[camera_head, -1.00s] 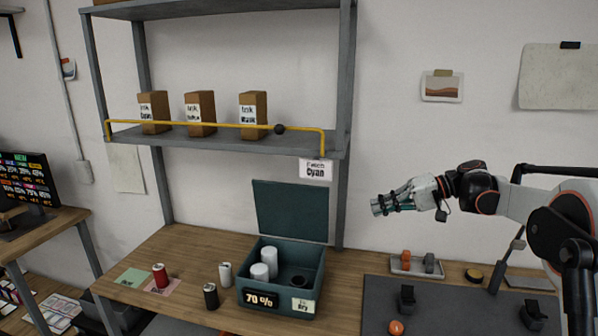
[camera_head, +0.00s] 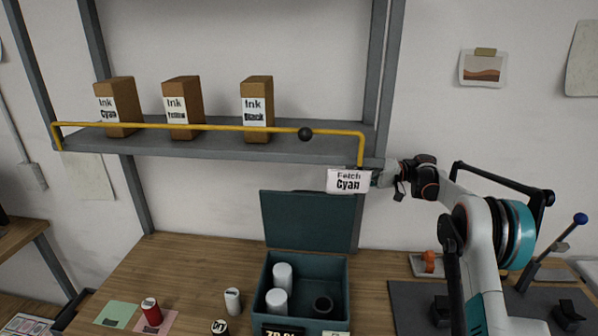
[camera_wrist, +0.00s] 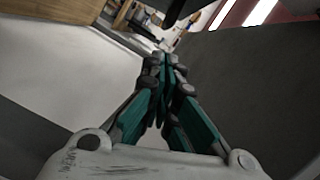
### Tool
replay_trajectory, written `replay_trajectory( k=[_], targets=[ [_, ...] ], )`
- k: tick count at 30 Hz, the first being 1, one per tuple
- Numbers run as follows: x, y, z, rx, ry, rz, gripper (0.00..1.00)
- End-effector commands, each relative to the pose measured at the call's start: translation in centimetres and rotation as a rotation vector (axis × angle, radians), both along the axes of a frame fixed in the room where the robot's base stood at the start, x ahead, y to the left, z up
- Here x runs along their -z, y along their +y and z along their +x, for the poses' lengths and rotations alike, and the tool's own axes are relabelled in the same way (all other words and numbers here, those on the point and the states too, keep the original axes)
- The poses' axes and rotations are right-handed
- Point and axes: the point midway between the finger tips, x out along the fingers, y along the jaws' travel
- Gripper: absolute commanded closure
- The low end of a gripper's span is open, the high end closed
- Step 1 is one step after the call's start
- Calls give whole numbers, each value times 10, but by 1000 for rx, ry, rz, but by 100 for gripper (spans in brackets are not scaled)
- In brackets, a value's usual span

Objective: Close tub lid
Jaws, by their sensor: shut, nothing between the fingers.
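The dark teal tub (camera_head: 338,300) stands on the wooden table in the head view. Its lid (camera_head: 306,222) stands open, upright along the tub's back edge. Two white cylinders (camera_head: 283,275) and a dark round piece (camera_head: 323,306) are inside. My gripper (camera_wrist: 165,65) is shut and empty in the wrist view, its teal fingers together. In the head view it is up and to the right of the lid, by the shelf's right post, with its tips largely hidden by the "Fetch Cyan" sign (camera_head: 348,181).
A shelf with a yellow rail (camera_head: 220,127) and several ink boxes (camera_head: 258,103) hangs above the tub. A red can (camera_head: 151,312), a white can (camera_head: 233,301) and a black can (camera_head: 220,327) stand left of the tub. A dark mat (camera_head: 402,308) lies right.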

Motion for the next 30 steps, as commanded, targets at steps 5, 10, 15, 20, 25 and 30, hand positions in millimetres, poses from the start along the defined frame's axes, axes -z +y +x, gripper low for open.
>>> replay_trajectory(
  k=[5,10,15,20,25,30],
  targets=[
    [1,9,-2,-3,-1,3,100],
    [3,37,-8,-4,-1,3,100],
    [5,65,-14,-4,-1,3,100],
    [8,86,-17,-3,-1,3,100],
    [8,96,-19,-2,-1,3,100],
    [9,97,-20,-1,-1,3,100]
  ],
)
